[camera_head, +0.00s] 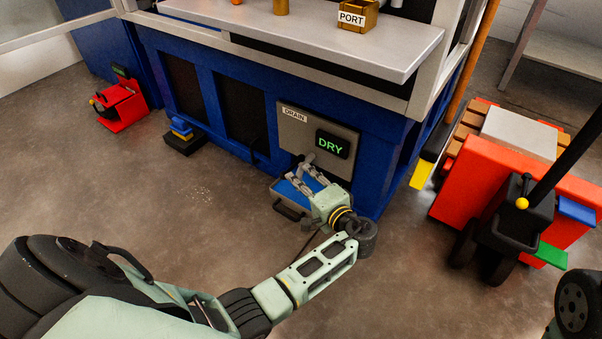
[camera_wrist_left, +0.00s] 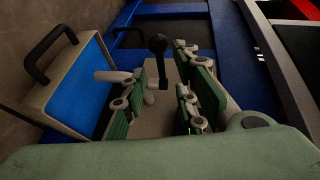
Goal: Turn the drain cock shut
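The drain cock shows in the left wrist view as a dark lever with a black ball knob (camera_wrist_left: 157,46), standing up from a pale fitting on the drain panel (camera_wrist_left: 160,117). In the head view the grey drain panel (camera_head: 291,133) is on the front of the blue bath, and the cock is mostly hidden by my gripper. My left gripper (camera_head: 301,176) is at the panel's lower edge. In the left wrist view its fingers (camera_wrist_left: 162,88) are apart, on either side of the lever, with visible gaps; I cannot tell whether either touches. My right gripper is out of view.
A pale tray with blue inside and black handles (camera_wrist_left: 72,88) sits below the panel, close to my gripper. A green "DRY" display (camera_head: 332,144) is on the panel. A red and grey cart (camera_head: 490,170) stands to the right. Floor at left is largely clear.

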